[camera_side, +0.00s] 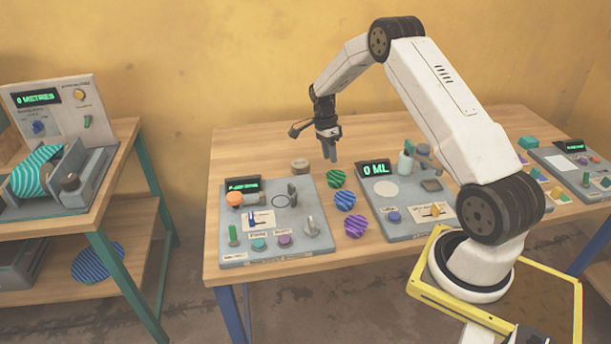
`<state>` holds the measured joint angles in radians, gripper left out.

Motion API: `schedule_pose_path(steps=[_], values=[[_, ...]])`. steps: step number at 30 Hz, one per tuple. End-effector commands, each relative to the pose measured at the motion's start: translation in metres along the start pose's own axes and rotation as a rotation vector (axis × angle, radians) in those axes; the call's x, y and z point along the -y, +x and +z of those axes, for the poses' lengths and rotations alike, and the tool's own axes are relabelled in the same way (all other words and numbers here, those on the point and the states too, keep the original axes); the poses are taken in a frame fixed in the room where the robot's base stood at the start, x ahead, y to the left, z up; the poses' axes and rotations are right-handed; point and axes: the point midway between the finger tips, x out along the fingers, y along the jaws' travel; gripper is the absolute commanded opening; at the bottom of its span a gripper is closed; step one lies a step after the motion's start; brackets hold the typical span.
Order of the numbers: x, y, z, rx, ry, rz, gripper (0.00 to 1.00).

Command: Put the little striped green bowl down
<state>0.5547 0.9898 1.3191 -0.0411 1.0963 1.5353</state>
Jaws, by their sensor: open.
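The little striped green bowl (336,179) sits on the wooden table (390,252), at the back of a short row of striped round pieces between two grey panels. My gripper (330,158) points down above and slightly behind the green bowl in the picture. It is open, and nothing shows between its fingers. A gap shows between the fingertips and the bowl, though the exact height is hard to judge from this one view.
A blue-purple striped piece (345,201) and a purple striped piece (355,225) lie in front of the green bowl. The left grey panel (268,215) carries knobs and buttons. The right panel (408,205) carries a "0 ML" display (375,169). A brown cylinder (300,166) stands behind.

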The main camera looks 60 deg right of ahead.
Motion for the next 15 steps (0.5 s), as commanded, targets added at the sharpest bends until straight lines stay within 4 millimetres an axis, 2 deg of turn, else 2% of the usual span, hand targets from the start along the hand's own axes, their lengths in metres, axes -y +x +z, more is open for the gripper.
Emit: schedule_pose_path(steps=[6,15], values=[[0.000,-0.036,0.000,0.000,0.000,-0.003,0.42],[0.000,-0.061,0.000,0.000,0.000,0.000,0.42]])
